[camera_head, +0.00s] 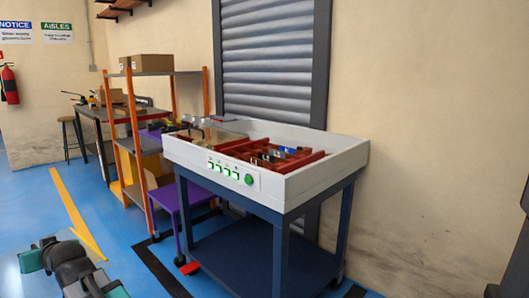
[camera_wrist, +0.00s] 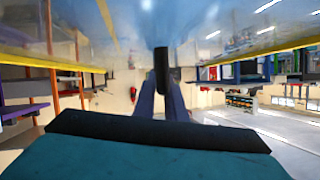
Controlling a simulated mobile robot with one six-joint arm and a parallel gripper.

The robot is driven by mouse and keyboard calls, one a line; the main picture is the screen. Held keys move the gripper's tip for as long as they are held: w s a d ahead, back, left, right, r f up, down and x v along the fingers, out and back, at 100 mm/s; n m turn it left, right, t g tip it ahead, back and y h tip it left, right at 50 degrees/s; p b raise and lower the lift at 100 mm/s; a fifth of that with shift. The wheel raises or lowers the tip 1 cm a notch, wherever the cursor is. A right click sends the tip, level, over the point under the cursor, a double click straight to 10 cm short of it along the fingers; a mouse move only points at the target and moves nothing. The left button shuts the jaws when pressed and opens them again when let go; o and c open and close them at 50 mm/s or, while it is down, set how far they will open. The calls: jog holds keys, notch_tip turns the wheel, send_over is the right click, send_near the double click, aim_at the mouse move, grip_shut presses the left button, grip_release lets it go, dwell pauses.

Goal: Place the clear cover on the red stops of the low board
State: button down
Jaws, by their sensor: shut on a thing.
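In the wrist view, my gripper (camera_wrist: 161,100) shows as two dark blue fingers closed around a black upright handle (camera_wrist: 161,62). A wide see-through panel with yellow edges, the clear cover (camera_wrist: 95,28), spans the top of that view, in line with the handle. In the head view, parts of my arm are at the lower left, and the fingertips cannot be made out. A white-walled board (camera_head: 325,178) stands on a blue table, apart from my arm. Inside it are red bars (camera_head: 305,160); I cannot tell which of them are stops.
The blue table (camera_head: 279,255) has a low shelf. Left of it are a purple stool (camera_head: 185,195), an orange-post shelf (camera_head: 140,165) with boxes, and a workbench. Green buttons line the board's front. Blue floor at the left front is clear. A wall and shutter (camera_head: 270,60) stand behind.

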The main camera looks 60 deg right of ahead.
jog(key=shift+r, duration=0.25)
